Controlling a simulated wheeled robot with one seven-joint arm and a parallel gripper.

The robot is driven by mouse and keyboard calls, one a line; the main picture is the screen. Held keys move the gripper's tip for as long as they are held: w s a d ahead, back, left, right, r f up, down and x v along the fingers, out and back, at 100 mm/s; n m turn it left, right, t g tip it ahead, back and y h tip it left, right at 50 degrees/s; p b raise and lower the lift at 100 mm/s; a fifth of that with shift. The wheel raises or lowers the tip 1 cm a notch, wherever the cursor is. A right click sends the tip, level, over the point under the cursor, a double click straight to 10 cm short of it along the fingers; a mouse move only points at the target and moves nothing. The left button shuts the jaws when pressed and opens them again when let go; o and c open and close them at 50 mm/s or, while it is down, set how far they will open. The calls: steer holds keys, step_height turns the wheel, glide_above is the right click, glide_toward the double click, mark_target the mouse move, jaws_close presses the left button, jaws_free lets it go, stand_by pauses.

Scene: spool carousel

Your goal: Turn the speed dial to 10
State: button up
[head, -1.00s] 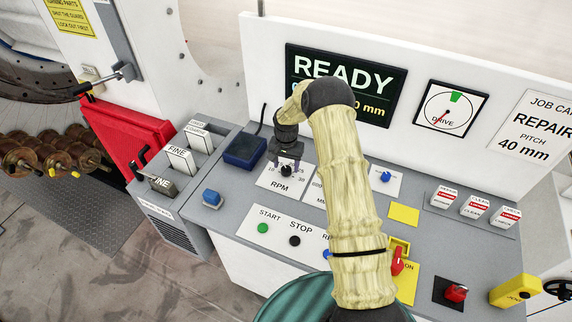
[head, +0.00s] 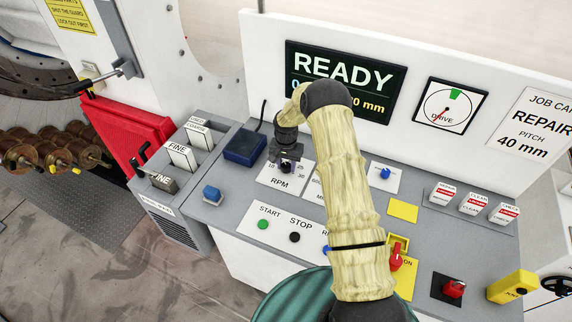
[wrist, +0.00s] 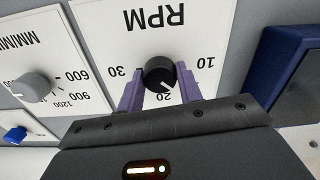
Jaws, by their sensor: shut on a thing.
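The speed dial is a black round knob (wrist: 160,74) on a white RPM plate (wrist: 118,43), upside down in the wrist view. The plate carries 10 at right, 20 at bottom and 30 at left. The knob's white mark points towards the bottom, near 20. My gripper (wrist: 160,79) has its purple fingers on both sides of the knob, shut on it. In the head view my gripper (head: 286,161) is over the RPM plate (head: 280,184) and partly hides the knob and scale.
The MM/MIN dial (wrist: 34,88) stands beside the RPM plate. A dark blue box (head: 244,147) is close on its other side. START (head: 263,224) and STOP (head: 294,237) buttons lie in front. The display (head: 345,83) reads READY.

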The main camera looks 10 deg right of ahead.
mark_target(286, 165)
steer(key=shift+n+b, duration=0.3)
steer(key=shift+b, duration=0.05)
steer(key=n+b, duration=0.3)
steer(key=shift+f, duration=0.15)
steer(key=n+b, duration=0.3)
steer(key=n, duration=0.2)
steer(key=shift+r, duration=0.2)
steer(key=o, duration=1)
step_height(286, 165, up, 17)
steer(key=b, duration=0.4)
steer(key=shift+r+b, duration=0.2)
steer(key=shift+b, duration=0.1)
steer(key=shift+s, duration=0.1)
